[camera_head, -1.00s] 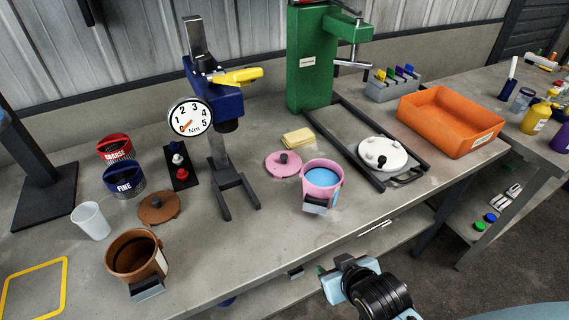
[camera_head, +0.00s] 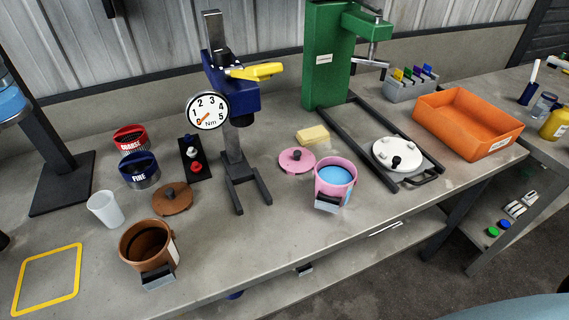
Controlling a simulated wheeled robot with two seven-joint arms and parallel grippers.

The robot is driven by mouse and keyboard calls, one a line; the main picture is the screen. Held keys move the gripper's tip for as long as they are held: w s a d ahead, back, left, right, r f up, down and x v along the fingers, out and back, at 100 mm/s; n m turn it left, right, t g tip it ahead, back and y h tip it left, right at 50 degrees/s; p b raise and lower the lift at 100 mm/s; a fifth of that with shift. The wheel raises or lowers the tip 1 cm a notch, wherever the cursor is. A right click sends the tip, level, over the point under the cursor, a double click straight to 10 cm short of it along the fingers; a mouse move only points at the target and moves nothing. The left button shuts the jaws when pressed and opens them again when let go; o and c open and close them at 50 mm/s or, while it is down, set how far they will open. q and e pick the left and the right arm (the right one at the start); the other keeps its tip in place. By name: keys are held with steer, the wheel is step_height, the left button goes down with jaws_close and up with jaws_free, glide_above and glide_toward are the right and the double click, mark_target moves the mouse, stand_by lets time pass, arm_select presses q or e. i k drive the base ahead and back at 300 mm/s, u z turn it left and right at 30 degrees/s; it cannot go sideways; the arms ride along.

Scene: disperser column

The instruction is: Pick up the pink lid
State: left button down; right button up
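The pink lid (camera_head: 297,160) lies flat on the grey bench, with a dark round knob on its top. It sits just behind and left of the pink pot (camera_head: 335,180), which is open and holds blue liquid. The lid and pot are close together in the picture. Neither of my grippers shows in the head view now, so I cannot see whether they are open or shut.
A yellow sponge (camera_head: 313,135) lies behind the lid. The disperser stand (camera_head: 235,110) with its dial is to the left, and the green press (camera_head: 330,60) behind. A white lid (camera_head: 396,154) and orange tray (camera_head: 468,122) are right. A brown pot (camera_head: 150,246) and brown lid (camera_head: 172,199) are left.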

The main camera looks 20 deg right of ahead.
mark_target(294, 161)
steer(key=u, duration=1.4)
steer(key=k, duration=0.7)
steer(key=z, duration=0.9)
